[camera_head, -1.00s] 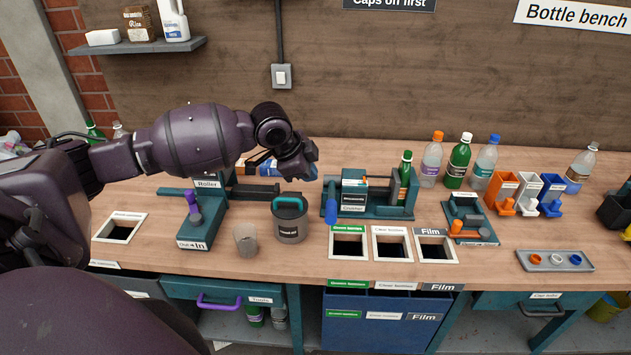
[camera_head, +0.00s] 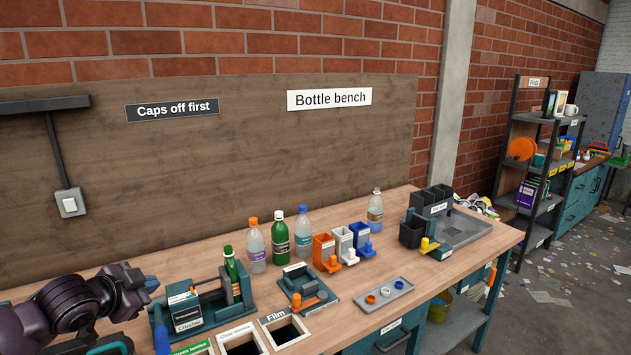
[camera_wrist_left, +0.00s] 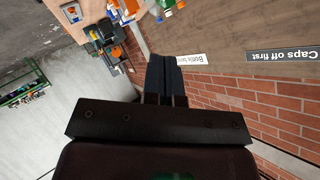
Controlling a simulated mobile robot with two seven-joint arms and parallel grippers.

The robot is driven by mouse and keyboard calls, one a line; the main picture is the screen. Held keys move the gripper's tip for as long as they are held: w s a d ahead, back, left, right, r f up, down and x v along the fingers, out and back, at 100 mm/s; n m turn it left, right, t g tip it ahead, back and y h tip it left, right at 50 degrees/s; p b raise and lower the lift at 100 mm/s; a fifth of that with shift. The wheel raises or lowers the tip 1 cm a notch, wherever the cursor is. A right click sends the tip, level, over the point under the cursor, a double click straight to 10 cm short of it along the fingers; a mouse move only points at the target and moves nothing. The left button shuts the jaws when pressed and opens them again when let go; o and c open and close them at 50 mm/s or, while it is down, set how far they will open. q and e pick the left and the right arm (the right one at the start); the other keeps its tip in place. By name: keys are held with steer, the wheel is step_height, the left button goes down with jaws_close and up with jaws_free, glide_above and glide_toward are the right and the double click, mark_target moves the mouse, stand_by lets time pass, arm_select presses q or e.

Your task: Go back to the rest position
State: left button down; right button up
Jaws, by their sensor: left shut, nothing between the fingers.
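My left gripper (camera_head: 150,284) is at the lower left of the head view, in the air over the bench (camera_head: 345,210), just left of the crusher (camera_head: 187,310). In the left wrist view its two dark fingers (camera_wrist_left: 165,78) are closed together with nothing between them. A green bottle (camera_head: 231,268) sits in the crusher. My right gripper does not show in either view.
Several capped bottles (camera_head: 280,238) stand along the back of the bench. Orange, white and blue cap bins (camera_head: 344,244) and a grey cap tray (camera_head: 370,295) are right of them. A dark shelf (camera_head: 540,150) stands beyond the bench's right end.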

arm_select(q)
steer(key=s+d+f+n+y, duration=0.1)
steer(key=s+d+f+n, duration=0.1)
steer(key=s+f, duration=0.7)
steer(key=s+d+f+n+y+b, duration=0.1)
steer(key=s+f+n, duration=0.3)
steer(key=s+f, duration=0.6)
steer(key=s+d+f+n+y, duration=0.1)
steer(key=s+d+f+n, duration=0.2)
steer(key=s+f, duration=0.6)
steer(key=shift+s+f+n+y+b, duration=0.3)
steer(key=shift+f+n+b, duration=0.1)
steer(key=shift+f, duration=0.2)
